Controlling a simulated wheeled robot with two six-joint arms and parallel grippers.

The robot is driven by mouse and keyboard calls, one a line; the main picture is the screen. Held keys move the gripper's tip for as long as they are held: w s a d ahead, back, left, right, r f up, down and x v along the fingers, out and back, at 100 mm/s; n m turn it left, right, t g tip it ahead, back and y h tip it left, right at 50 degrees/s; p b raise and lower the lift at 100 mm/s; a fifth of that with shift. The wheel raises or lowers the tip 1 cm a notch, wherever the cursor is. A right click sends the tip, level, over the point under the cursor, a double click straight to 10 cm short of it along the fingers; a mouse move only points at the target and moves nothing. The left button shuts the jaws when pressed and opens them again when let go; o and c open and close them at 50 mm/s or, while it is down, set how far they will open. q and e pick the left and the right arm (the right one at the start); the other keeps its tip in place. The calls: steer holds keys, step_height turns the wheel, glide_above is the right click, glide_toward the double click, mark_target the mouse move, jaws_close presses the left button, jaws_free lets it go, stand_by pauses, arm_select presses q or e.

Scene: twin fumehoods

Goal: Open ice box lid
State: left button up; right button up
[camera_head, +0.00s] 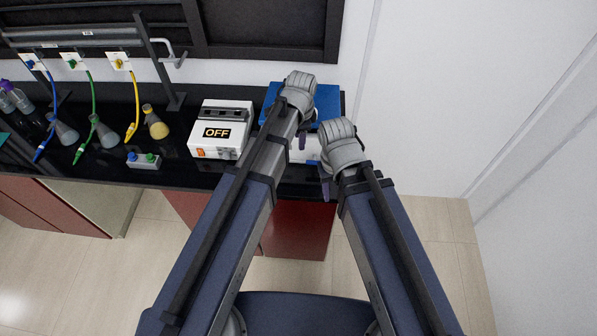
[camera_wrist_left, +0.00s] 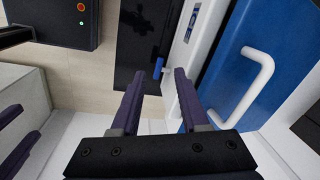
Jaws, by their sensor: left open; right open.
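The ice box has a blue lid (camera_head: 326,98) and a white body (camera_head: 303,155) and stands at the right end of the black bench. The lid appears shut. In the left wrist view the blue lid (camera_wrist_left: 228,65) has a white handle (camera_wrist_left: 262,85), and the white body (camera_wrist_left: 190,40) shows beside it. My left gripper (camera_head: 301,141) is open and empty at the box's front side; its arm hides part of the lid. In the wrist view its fingers (camera_wrist_left: 155,80) point toward the box's edge; contact cannot be told. My right gripper (camera_head: 325,186) is open, in front and right.
A white device marked OFF (camera_head: 221,128) stands left of the ice box. A small box with knobs (camera_head: 145,160), several flasks (camera_head: 155,122) and coloured hoses are farther left. A white wall (camera_head: 430,100) rises to the right. A red cabinet (camera_head: 300,228) is below the bench.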

arm_select(q)
steer(key=s+f+n+b, duration=0.3)
steer(key=s+f+b, duration=0.2)
steer(key=f, duration=0.1)
steer(key=shift+s+f+g+b, duration=0.25)
steer(key=shift+f+g+b, duration=0.05)
steer(key=shift+f+g, duration=0.1)
arm_select(e)
step_height(320, 180, down, 7)
steer(key=shift+r, duration=0.2)
arm_select(q)
steer(key=shift+c, duration=0.3)
